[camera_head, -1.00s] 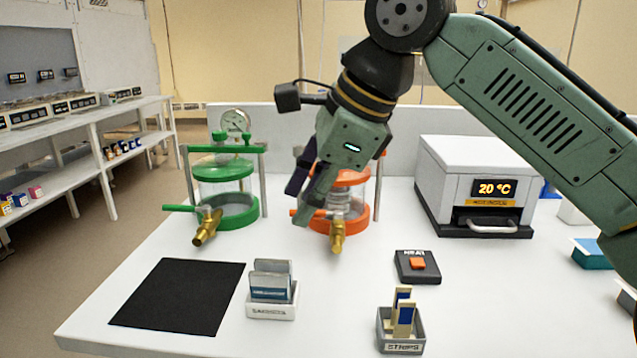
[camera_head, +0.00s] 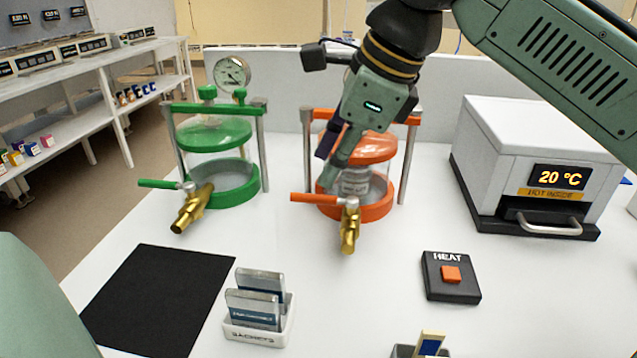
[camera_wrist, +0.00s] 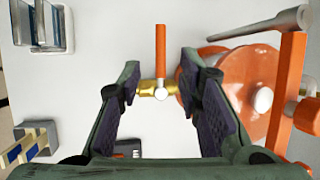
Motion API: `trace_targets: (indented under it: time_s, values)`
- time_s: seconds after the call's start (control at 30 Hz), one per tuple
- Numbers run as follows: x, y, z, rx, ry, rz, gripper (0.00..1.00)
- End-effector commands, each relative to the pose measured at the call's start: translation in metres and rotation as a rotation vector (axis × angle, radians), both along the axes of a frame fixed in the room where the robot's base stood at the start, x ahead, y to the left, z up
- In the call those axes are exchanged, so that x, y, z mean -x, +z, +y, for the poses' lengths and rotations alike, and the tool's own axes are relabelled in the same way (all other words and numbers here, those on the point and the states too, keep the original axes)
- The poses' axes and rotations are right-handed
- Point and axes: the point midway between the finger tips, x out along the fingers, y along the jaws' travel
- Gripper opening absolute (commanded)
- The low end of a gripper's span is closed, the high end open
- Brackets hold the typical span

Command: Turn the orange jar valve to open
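The orange jar (camera_head: 372,205) stands on the white table with a brass valve (camera_head: 349,228) at its front. The valve's orange lever (camera_head: 316,199) points left in the head view. In the wrist view the orange lever (camera_wrist: 161,55) lies ahead of my gripper, with the brass valve body (camera_wrist: 150,88) below it. My gripper (camera_wrist: 160,85) is open, with one finger on each side of the valve and a gap to each. In the head view my gripper (camera_head: 334,170) is in front of the jar and hides part of it. Contact with the lever cannot be told.
A green jar (camera_head: 222,190) with a green-levered valve stands to the left. A heater box (camera_head: 525,150) reading 20 °C and a heat button (camera_head: 450,277) are right. A sachet holder (camera_head: 250,330) and a black mat (camera_head: 150,290) are in front.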

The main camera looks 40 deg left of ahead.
Motion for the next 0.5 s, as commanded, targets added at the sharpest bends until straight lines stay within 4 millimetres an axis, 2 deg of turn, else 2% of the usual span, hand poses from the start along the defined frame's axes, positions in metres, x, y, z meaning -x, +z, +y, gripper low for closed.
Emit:
trace_targets:
  time_s: [0.2,0.33,0.5]
  values:
    - [0.002,-0.036,0.016,0.001,0.003,0.001,0.32]
    - [0.003,-0.049,0.023,-0.001,0.002,0.0,0.32]
    - [0.003,-0.056,0.026,-0.002,0.001,0.001,0.32]
